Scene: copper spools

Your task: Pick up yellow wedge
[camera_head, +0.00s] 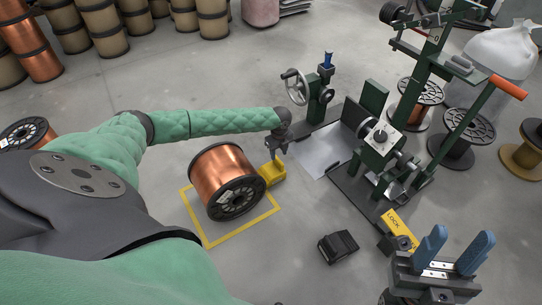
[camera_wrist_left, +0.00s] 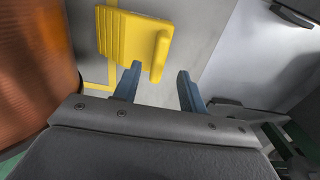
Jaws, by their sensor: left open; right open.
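The yellow wedge (camera_head: 271,173) lies on the floor against the right side of the copper spool (camera_head: 226,178). In the left wrist view the wedge (camera_wrist_left: 135,42) shows ahead of the fingers, with a raised handle-like bar on its right side. My left gripper (camera_head: 279,152) is just above and behind the wedge; in the wrist view its two blue fingers (camera_wrist_left: 157,88) are apart with nothing between them. The left fingertip appears close to the wedge's lower edge; I cannot tell whether they touch. My right gripper (camera_head: 453,252) is open and empty at the lower right.
The spool stands in a yellow floor square (camera_head: 209,242). A green winding machine (camera_head: 380,135) with a handwheel stands right of the wedge. A black pedal-like box (camera_head: 338,246) lies in front. More spools (camera_head: 457,137) stand at right. Floor between square and box is clear.

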